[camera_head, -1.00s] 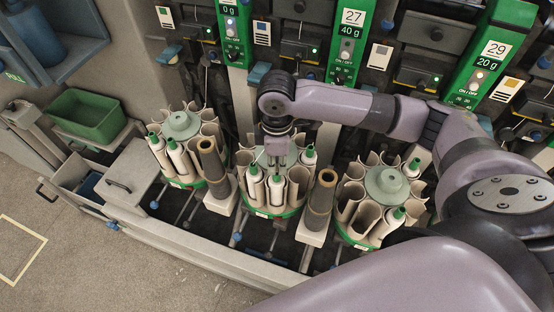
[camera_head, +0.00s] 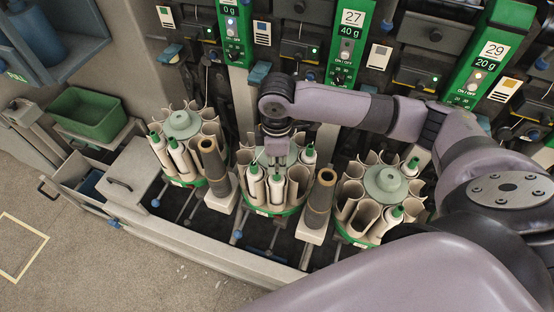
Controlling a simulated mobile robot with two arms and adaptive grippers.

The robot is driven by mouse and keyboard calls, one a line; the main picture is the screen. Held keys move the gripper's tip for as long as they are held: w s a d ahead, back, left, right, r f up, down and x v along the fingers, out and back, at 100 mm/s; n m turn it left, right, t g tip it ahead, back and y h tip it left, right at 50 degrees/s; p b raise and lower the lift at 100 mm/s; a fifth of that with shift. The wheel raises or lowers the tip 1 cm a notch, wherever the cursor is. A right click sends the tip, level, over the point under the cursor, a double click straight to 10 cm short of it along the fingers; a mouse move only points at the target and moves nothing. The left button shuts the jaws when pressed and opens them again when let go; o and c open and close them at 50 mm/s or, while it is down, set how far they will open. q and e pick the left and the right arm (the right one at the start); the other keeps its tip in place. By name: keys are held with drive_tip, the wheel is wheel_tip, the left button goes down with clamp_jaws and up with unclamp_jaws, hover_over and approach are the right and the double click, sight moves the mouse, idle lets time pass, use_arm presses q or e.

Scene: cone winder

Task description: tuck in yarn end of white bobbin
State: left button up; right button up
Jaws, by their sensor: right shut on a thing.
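The middle carousel (camera_head: 262,209) holds several upright white bobbins with green tips in its cream pockets. Two white bobbins stand at its front, one at the left (camera_head: 256,186) and one just right of it (camera_head: 276,190). A third (camera_head: 308,158) stands at its right rear. My right gripper (camera_head: 275,162) points down over the middle of this carousel, just behind the front bobbins. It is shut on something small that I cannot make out. The yarn end is too fine to see. My left gripper is not in view.
Similar carousels with bobbins stand at the left (camera_head: 184,125) and right (camera_head: 387,181). Dark upright cones (camera_head: 212,160) and (camera_head: 320,190) stand between the carousels. Green control panels (camera_head: 350,38) rise behind. A green bin (camera_head: 93,113) stands at the left.

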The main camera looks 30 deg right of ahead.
drive_tip(key=shift+f+p, duration=0.1)
drive_tip(key=shift+p, duration=0.5)
idle(0.6)
drive_tip(key=o, duration=0.8)
drive_tip(key=shift+o, duration=0.3)
drive_tip(key=o, duration=0.4)
idle(0.4)
wheel_tip(320, 180, up, 7)
drive_tip(key=p, duration=0.9)
